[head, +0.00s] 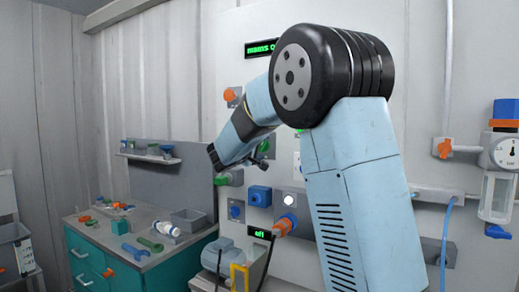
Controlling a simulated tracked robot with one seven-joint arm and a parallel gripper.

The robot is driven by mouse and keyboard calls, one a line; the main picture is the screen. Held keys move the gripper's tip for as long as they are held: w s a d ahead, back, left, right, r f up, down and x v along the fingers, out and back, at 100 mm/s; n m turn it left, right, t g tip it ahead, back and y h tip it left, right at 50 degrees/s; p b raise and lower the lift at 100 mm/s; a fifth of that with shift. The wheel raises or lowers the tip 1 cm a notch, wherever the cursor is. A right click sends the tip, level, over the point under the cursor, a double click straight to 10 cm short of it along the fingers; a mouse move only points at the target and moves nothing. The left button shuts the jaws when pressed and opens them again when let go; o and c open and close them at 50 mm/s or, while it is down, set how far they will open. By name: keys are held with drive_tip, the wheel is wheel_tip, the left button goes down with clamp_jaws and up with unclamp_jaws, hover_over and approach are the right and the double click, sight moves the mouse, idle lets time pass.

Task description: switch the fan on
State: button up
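I cannot pick out a fan for certain. A grey rounded machine like a motor or blower (218,256) stands low in front of the wall panel. On the panel are a pale round button (289,200), a blue square-bodied control (259,196) and an orange knob or plug (285,225). None has a readable fan label. My arm bends down to the left, and its dark end (214,157) is in front of the panel, above a green fitting (231,178). No held object shows. My arm hides part of the panel.
A teal bench (130,270) with tools and a grey bin (188,220) stands at left. A small display (259,234) glows green, and a larger sign (262,48) is partly covered by my arm. A gauge and clear filter (497,195) hang at right. Cables hang low.

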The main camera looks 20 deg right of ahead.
drive_tip(key=shift+o, duration=0.2)
drive_tip(key=shift+s+a+r, duration=0.1)
drive_tip(key=v, duration=1.3)
drive_tip(key=shift+s+a, duration=0.2)
